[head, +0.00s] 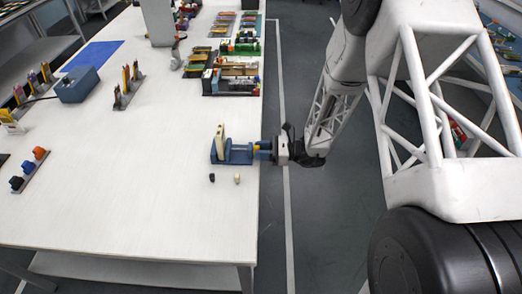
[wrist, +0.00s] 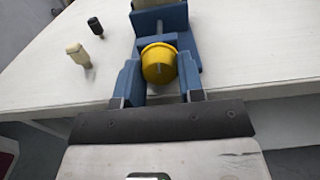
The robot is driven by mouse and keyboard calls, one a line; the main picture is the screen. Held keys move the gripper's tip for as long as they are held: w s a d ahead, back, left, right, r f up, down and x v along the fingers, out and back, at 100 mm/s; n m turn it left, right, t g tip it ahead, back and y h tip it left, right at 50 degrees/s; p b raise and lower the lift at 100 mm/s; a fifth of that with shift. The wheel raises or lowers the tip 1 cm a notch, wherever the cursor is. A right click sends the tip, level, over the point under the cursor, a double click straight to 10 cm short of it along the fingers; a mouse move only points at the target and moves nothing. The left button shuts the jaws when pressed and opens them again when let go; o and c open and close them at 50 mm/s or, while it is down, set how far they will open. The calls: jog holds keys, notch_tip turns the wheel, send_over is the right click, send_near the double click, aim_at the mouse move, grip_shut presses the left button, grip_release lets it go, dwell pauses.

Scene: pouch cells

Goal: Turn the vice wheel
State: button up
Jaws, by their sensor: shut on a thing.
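The blue vice (head: 233,152) stands at the right edge of the white table in the head view, with an upright cream piece (head: 220,141) at its left end. The vice body (wrist: 180,22) also shows at the top of the wrist view. Its yellow wheel (wrist: 158,63) faces my gripper; in the head view only a sliver of the wheel (head: 257,147) shows. My gripper (wrist: 159,82) has its two blue fingers on either side of the wheel and is shut on it. In the head view my gripper (head: 265,147) reaches in from the right, level with the vice.
A small dark piece (head: 212,178) and a cream piece (head: 237,179) stand on the table (head: 150,200) near the vice. Trays of coloured parts (head: 232,80) lie farther back. A blue box (head: 78,86) and small racks are at the left. The table's middle is clear.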

jog(key=shift+n, duration=0.9)
jog(key=o, duration=0.9)
jog(key=shift+d, duration=3.9)
